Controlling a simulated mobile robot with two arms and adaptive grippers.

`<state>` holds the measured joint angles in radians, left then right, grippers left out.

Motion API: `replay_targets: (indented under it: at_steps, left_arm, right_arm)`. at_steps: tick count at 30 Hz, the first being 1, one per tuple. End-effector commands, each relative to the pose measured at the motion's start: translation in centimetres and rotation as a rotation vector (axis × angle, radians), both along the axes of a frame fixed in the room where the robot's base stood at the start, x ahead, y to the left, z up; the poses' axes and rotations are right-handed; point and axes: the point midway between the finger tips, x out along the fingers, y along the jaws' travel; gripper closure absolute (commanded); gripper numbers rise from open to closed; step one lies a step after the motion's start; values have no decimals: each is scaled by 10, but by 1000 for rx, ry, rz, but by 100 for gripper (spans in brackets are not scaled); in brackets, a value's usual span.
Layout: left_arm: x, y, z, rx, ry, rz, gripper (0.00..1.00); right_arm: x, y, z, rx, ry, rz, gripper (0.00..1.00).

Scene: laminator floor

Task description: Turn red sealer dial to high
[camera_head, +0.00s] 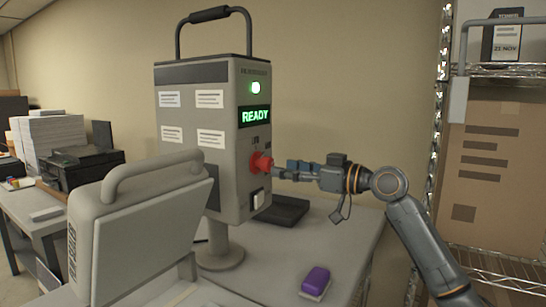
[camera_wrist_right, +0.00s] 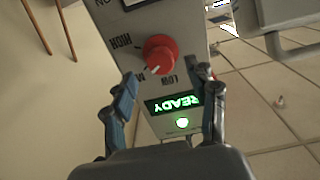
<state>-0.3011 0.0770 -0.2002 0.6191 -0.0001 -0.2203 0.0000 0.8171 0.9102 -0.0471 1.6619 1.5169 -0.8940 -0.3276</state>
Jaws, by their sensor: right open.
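The red dial (camera_head: 261,162) sticks out from the front of the grey sealer control box (camera_head: 228,185), below the green READY display (camera_head: 254,116). In the right wrist view the dial (camera_wrist_right: 160,52) has a white pointer mark on its lower left side, toward a label starting with M and near LOW. The HIGH label (camera_wrist_right: 120,42) is to its left. My right gripper (camera_head: 280,171) is open close in front of the dial; in the wrist view its fingertips (camera_wrist_right: 167,80) are spread to either side, below the dial. Contact cannot be told. My left gripper is not in view.
A white switch (camera_head: 258,199) sits below the dial. A sealer with a raised, handled lid (camera_head: 145,225) stands at left front. A purple block (camera_head: 316,281) lies on the bare table (camera_head: 285,262). A wire shelf with a cardboard box (camera_head: 490,175) stands at right.

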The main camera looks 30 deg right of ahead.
Motion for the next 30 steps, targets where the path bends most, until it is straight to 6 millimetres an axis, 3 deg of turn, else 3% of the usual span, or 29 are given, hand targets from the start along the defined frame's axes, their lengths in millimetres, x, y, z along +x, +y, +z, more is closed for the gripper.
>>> replay_targets:
  at_steps: [1, 7, 19, 20, 27, 30]
  left_arm:
    - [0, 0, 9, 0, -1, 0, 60]
    - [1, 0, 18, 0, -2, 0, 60]
    - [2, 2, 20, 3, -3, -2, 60]
    - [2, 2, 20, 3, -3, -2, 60]
    - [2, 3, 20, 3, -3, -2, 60]
    - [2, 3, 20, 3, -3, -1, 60]
  right_arm:
    - [9, 6, 5, 2, 0, 2, 42]
    - [31, 18, 2, 1, 1, 0, 42]
    - [39, 22, -1, -1, 0, -1, 42]
    - [39, 22, -1, -1, 0, -1, 44]
    - [38, 22, -1, -1, 1, -1, 93]
    - [38, 22, -1, -1, 1, -2, 96]
